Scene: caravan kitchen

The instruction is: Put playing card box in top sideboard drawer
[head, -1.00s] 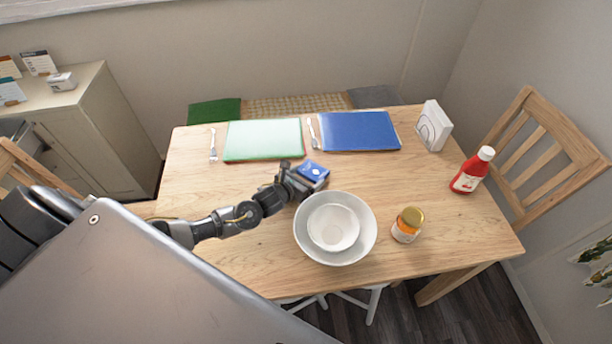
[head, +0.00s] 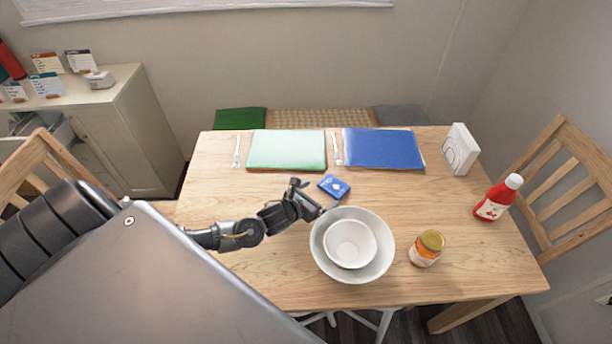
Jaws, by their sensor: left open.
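The playing card box (head: 334,186) is small and blue with a white emblem. It lies flat on the wooden table, just behind the white bowls. My left gripper (head: 314,196) is open and empty, close to the box's left side, with a small gap seeming to show between them. The sideboard (head: 140,125) stands at the left. Its top drawer (head: 62,133) appears pulled out, partly hidden behind a wooden chair. My right gripper is not in view.
Nested white bowls (head: 375,262) stand just in front of the box. A jar (head: 427,248), a red sauce bottle (head: 497,198) and a white napkin holder (head: 460,150) are to the right. Green (head: 288,149) and blue (head: 383,148) placemats lie behind. A chair (head: 45,165) stands before the sideboard.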

